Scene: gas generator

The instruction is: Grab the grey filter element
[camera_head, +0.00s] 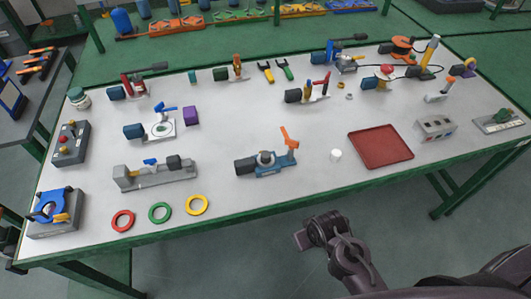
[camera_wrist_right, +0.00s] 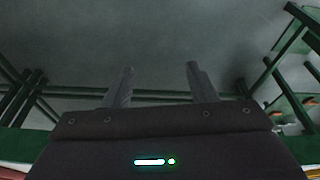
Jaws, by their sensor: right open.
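A small pale whitish-grey cylinder (camera_head: 336,156) stands on the white table, left of the red tray; it is the closest match I see to the grey filter element. My right arm (camera_head: 340,245) shows at the bottom of the head view, in front of the table's near edge and apart from the cylinder. In the right wrist view my right gripper (camera_wrist_right: 158,70) has two fingers spread apart with nothing between them. The cylinder does not show clearly in the wrist view. My left gripper is not in view.
The red tray (camera_head: 381,146) lies right of the cylinder. A blue-and-grey device with an orange lever (camera_head: 290,138) stands to its left. Red (camera_head: 122,221), green (camera_head: 160,213) and yellow (camera_head: 197,205) rings lie near the front edge. The table between cylinder and near edge is clear.

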